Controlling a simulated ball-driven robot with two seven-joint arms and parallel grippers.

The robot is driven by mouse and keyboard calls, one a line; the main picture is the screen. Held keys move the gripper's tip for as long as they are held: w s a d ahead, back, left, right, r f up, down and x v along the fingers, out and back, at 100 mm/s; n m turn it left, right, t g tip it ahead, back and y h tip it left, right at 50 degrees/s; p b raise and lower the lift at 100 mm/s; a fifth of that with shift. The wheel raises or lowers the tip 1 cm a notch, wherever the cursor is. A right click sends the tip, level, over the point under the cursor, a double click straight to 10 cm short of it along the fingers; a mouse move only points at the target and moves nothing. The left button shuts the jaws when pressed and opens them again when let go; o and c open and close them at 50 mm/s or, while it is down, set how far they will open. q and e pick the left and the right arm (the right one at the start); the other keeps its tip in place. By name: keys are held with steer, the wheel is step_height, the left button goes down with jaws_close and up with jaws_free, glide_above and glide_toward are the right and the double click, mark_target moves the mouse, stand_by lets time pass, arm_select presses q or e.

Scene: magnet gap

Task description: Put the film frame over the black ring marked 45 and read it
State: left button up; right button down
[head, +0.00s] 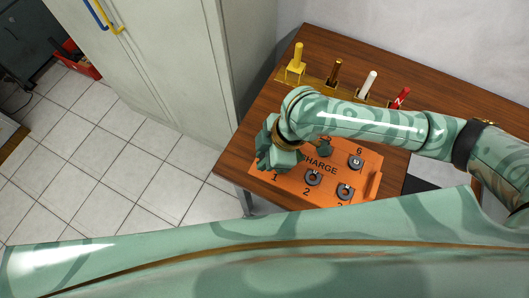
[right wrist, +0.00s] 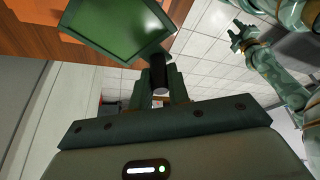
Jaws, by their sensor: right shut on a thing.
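My right gripper (right wrist: 165,82) is shut on the black handle of the film frame (right wrist: 118,27), a dark-rimmed panel with a green film. In the head view my right gripper (head: 277,155) is over the left part of the orange board; the film frame is hidden there. Grey-black rings sit on the board, near number 2 (head: 314,177), near 6 (head: 355,162) and at the front right (head: 345,191). No mark 45 is legible, and the arm hides part of the board. My left gripper (right wrist: 240,37) is small in the right wrist view, apart from the film frame.
The orange board (head: 300,187) lies on a brown wooden table (head: 265,115). Behind it a rack holds upright yellow (head: 297,62), brown (head: 335,72), white (head: 368,84) and red (head: 401,97) pieces. A pale cabinet (head: 165,65) stands left of the table. Tiled floor is clear at left.

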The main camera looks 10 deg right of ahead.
steer(key=shift+f+b, duration=1)
steer(key=shift+f, duration=1.7)
steer(key=shift+f+p, duration=0.15)
steer(key=shift+p, duration=0.25)
steer(key=c, duration=1.3)
jaws_free()
steer(key=shift+o, duration=0.2)
steer(key=p+v, duration=0.5)
steer(key=v, duration=1.1)
steer(key=shift+p, duration=0.35)
